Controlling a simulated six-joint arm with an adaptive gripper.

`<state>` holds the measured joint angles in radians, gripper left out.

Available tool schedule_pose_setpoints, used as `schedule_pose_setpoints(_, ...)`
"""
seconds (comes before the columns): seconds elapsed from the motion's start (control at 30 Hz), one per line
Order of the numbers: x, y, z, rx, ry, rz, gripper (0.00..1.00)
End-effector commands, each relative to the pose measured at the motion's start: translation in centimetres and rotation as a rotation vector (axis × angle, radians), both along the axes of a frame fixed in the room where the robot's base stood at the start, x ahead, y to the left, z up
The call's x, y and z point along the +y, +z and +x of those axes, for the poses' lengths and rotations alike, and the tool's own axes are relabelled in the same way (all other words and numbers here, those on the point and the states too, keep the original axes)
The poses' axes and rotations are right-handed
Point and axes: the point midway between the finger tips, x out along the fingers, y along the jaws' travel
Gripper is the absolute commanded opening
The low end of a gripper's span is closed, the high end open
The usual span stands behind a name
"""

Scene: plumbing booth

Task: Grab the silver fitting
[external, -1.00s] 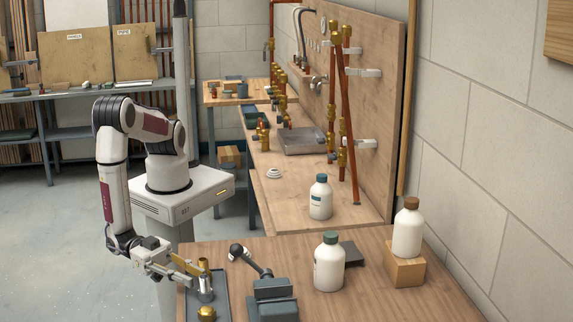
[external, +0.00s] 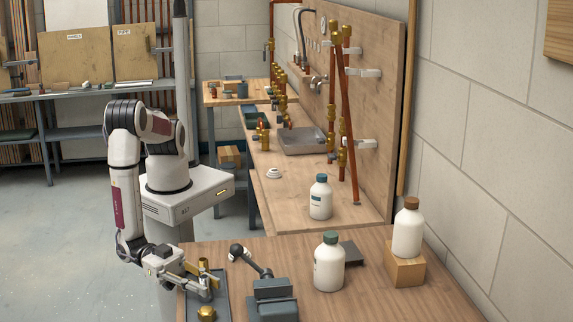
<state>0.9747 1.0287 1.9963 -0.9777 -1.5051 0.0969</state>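The silver fitting (external: 205,294) stands in a dark tray (external: 222,292) at the lower left of the front table. It is partly hidden by my gripper. A brass piece (external: 203,264) stands up right by the silver fitting, and I cannot tell whether the two are joined. My gripper (external: 207,281) is low at the tray, with its fingers at the silver fitting. The fingers overlap the fitting in this view. I cannot tell whether they touch it or have closed on it.
A round brass fitting (external: 206,313) lies in the tray's front. A grey vise (external: 271,298) with a raised handle stands just right of the tray. White bottles (external: 329,263) stand farther right, one on a wooden block (external: 404,266). The table's front right is clear.

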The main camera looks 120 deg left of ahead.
Motion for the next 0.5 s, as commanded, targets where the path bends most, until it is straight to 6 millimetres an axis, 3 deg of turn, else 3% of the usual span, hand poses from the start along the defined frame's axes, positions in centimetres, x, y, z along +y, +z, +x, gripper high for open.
schedule_pose_setpoints(0.07, 0.0, 0.01, -0.01, 0.0, 0.0, 0.0, 0.22)
schedule_pose_setpoints(0.13, 0.0, 0.01, -0.01, 0.0, 0.0, 0.0, 0.04)
schedule_pose_setpoints(0.17, 0.0, 0.01, -0.01, 0.0, 0.0, 0.0, 0.0)
schedule_pose_setpoints(0.5, -0.01, 0.09, 0.0, -0.001, 0.0, -0.001, 0.0)
